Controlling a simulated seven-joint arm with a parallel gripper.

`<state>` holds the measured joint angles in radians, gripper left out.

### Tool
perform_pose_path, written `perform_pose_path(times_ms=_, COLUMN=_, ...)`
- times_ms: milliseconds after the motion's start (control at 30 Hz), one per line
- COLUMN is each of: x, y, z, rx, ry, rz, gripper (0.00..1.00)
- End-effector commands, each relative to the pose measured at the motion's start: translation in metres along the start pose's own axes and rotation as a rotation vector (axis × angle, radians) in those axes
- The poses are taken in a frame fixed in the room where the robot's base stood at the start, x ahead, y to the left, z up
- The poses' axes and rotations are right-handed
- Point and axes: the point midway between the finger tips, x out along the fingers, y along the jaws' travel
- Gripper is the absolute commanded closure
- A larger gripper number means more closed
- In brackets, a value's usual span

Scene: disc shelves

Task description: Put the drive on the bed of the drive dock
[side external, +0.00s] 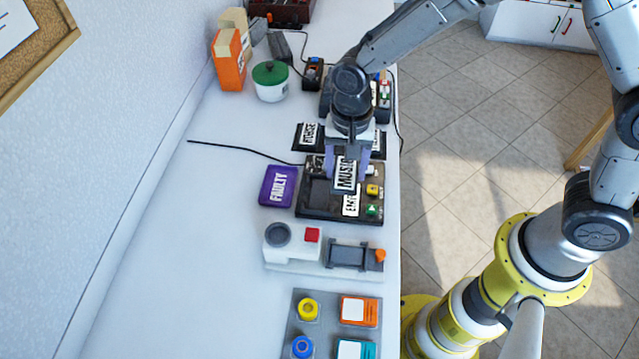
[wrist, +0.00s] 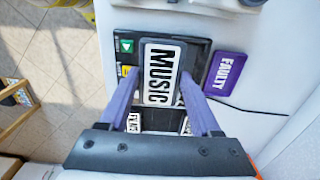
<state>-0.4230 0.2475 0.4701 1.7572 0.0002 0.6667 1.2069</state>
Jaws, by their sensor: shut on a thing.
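The drive (side external: 345,174), a dark block with a white MUSIC label, is between the two purple fingers of my gripper (side external: 345,168), which is shut on it. In the wrist view the drive (wrist: 160,78) has a finger at each long side. The drive dock (side external: 313,208) is a black unit with a yellow and a green button and a partly covered white label. It also shows in the wrist view (wrist: 199,50). The drive is over the dock's button side and hides part of it. I cannot tell whether they touch.
A purple FAULTY box (side external: 278,186) lies left of the dock. Dark labelled pieces (side external: 309,136) lie just behind it. A white device (side external: 290,250) with a red button stands in front. A green-lidded pot (side external: 270,82) and an orange box (side external: 229,60) stand farther back. The counter's left side is mostly clear.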

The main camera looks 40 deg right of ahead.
Motion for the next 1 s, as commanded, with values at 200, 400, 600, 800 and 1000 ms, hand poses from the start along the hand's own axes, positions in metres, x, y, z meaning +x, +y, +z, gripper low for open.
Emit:
perform_pose_path(times_ms=200, x=0.037, y=-0.033, z=-0.013, rx=0.000, ry=-0.001, rz=0.003, gripper=1.00)
perform_pose_path(times_ms=400, x=0.055, y=-0.049, z=-0.019, rx=0.000, ry=0.000, rz=-0.001, gripper=1.00)
perform_pose_path(times_ms=600, x=0.065, y=-0.056, z=-0.021, rx=0.000, ry=0.000, rz=-0.001, gripper=1.00)
perform_pose_path(times_ms=800, x=0.091, y=-0.055, z=-0.021, rx=0.000, ry=-0.001, rz=0.002, gripper=1.00)
perform_pose_path(times_ms=1000, x=0.094, y=-0.055, z=-0.021, rx=0.000, ry=0.001, rz=-0.001, gripper=1.00)
